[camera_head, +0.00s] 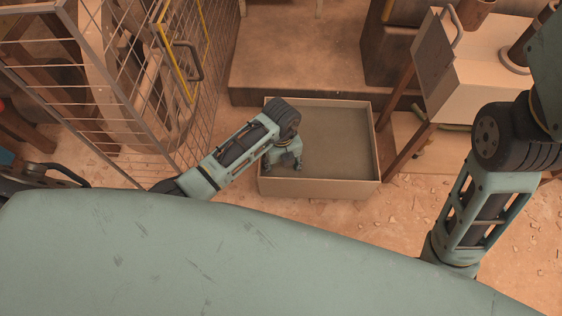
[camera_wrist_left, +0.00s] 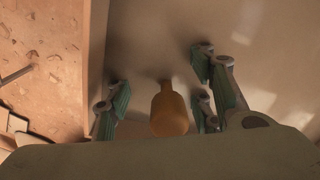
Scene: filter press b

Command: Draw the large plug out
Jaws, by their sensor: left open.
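My left gripper (camera_head: 284,164) is over the left part of a shallow open box, its fingers pointing down and apart. In the left wrist view my left gripper (camera_wrist_left: 160,105) is open, with fingers on both sides of an orange-brown, bottle-shaped thing (camera_wrist_left: 169,112) with a narrow neck. It may be the large plug, but I cannot tell for sure. I see no clear contact between the fingers and it. In the head view I cannot make it out; the gripper covers that spot. My right arm shows at the right, but its gripper is out of view.
The tan box (camera_head: 318,188) has low walls around the left gripper; its right part looks empty. A wire-mesh cage (camera_head: 120,85) with a yellow-framed door stands at the left. A pale hopper-like case (camera_head: 465,75) on wooden legs stands at the right. Debris litters the floor.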

